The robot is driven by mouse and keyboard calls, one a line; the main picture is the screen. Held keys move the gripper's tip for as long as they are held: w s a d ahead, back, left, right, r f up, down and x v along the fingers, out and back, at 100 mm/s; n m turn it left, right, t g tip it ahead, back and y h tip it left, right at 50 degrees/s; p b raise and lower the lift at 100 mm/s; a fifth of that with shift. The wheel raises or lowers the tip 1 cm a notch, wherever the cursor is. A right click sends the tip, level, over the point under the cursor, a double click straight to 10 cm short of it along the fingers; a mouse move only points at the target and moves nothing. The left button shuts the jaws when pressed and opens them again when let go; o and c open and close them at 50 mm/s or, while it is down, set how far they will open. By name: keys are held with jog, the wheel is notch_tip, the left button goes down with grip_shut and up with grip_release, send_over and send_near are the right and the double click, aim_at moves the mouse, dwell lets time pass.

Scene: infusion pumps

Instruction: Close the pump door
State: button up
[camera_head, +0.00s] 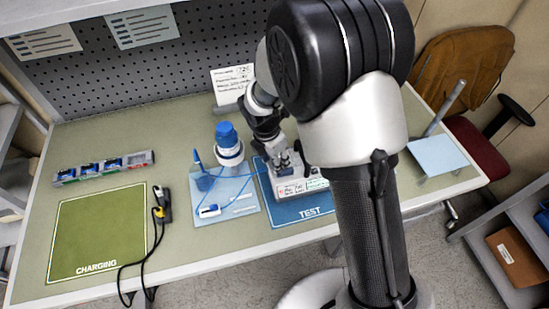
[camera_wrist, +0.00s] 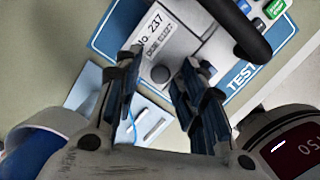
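The white pump (camera_head: 296,184) sits on the blue TEST mat (camera_head: 290,213), partly hidden behind my arm in the head view. In the wrist view the pump's pale face (camera_wrist: 178,38) shows a label with "No. 237", a grey round knob and a dark curved bar. I cannot make out the pump door or its angle. My gripper (camera_head: 281,160) is over the left part of the pump. In the wrist view my gripper (camera_wrist: 163,70) has its two fingers apart, with the pump face and knob seen between them and nothing held.
A light-blue mat (camera_head: 240,203) with a blue-capped container (camera_head: 228,150) and blue tubing lies left of the pump. A green CHARGING mat (camera_head: 95,240), a black cable (camera_head: 150,252) and a rack of devices (camera_head: 105,168) are farther left. A pegboard stands behind.

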notch_tip(320, 180, up, 8)
jog(key=s+a, duration=0.1)
dwell(0.5)
dwell(0.4)
